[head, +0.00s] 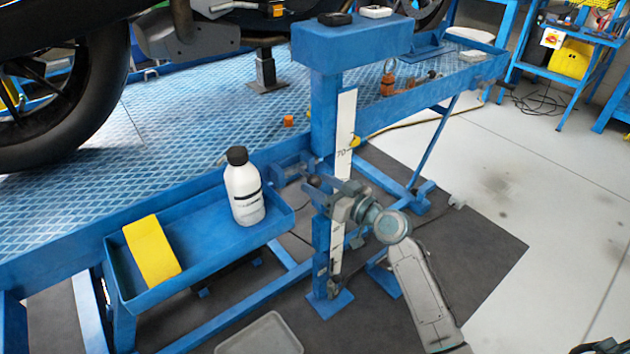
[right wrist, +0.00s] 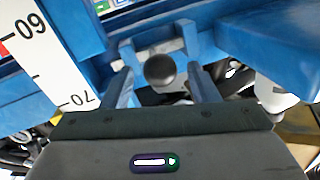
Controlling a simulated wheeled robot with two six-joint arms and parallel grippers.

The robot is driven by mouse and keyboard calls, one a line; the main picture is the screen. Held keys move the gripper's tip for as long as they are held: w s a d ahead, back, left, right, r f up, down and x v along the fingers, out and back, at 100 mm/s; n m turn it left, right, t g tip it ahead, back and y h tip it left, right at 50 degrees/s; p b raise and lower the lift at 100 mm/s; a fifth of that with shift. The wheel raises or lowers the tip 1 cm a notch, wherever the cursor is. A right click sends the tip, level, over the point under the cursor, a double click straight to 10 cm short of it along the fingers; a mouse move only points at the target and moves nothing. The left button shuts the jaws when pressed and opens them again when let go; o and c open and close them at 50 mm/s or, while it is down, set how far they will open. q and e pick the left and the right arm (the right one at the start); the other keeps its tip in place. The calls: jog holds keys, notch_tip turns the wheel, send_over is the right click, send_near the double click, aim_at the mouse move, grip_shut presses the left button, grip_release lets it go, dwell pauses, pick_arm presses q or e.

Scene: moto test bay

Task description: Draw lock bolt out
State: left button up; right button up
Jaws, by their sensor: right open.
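The lock bolt shows as a dark round knob (right wrist: 159,69) in the right wrist view, in front of a blue bracket on the lift. In the head view the knob (head: 314,181) is small and dark beside the blue post, partly crowded by my gripper. My right gripper (right wrist: 163,82) is open, with one finger on each side of the knob. Gaps show between the knob and the fingers. In the head view my right gripper (head: 325,187) reaches in from the lower right at the post. My left gripper is not in view.
A blue post with a white scale (head: 345,120) stands close by my gripper. A blue side tray (head: 205,262) to the left holds a white bottle (head: 244,188) and a yellow block (head: 151,249). A motorcycle wheel (head: 70,90) rests on the lift platform. Open floor lies right.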

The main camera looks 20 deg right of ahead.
aim_at(307, 176)
jog(key=shift+x, duration=1.1)
